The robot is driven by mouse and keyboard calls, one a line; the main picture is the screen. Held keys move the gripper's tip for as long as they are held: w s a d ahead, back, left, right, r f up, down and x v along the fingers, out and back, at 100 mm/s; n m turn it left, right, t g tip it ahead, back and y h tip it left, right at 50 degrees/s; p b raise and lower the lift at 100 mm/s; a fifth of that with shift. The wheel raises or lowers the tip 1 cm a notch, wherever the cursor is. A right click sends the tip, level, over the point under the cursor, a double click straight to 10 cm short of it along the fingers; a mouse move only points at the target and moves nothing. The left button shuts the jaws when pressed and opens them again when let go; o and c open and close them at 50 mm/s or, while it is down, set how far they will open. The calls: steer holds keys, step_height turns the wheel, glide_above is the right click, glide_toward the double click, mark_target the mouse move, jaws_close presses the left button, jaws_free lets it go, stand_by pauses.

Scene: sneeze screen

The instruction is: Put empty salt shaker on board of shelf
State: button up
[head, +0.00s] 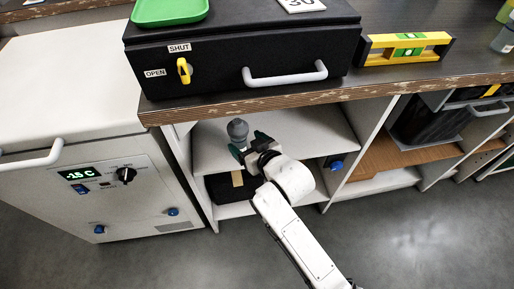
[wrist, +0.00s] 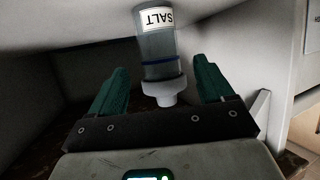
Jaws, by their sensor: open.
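The salt shaker (head: 237,130) is at the left of the upper shelf board (head: 208,152), under the counter, and looks upright. In the wrist view the shaker (wrist: 158,45) appears upside down, with a clear grey body, a blue line and a white SALT label. In the wrist view my gripper (wrist: 164,82) shows gaps between both fingers and the shaker.
A black box (head: 222,192) sits in the compartment below the board. A white upright panel (head: 368,140) bounds the bay on the right. The counter edge (head: 300,94) overhangs above. A white freezer (head: 85,140) stands at left. The floor (head: 420,235) at right is clear.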

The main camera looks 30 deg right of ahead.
steer(key=v, duration=0.6)
steer(key=shift+p, duration=0.35)
steer(key=shift+s, duration=0.15)
steer(key=s+d+f+g, duration=0.2)
steer(key=s+g, duration=0.2)
steer(key=s, duration=0.5)
steer(key=s+d+f+m+g+h, duration=0.1)
steer(key=s+d+f+g, duration=0.1)
steer(key=s, duration=0.7)
steer(key=s+d+f+g, duration=0.3)
steer(key=s+g, duration=0.3)
steer(key=s, duration=0.3)
steer(key=shift+s+f, duration=0.25)
steer(key=shift+f, duration=0.45)
step_height(320, 180, up, 11)
steer(key=p, duration=1.1)
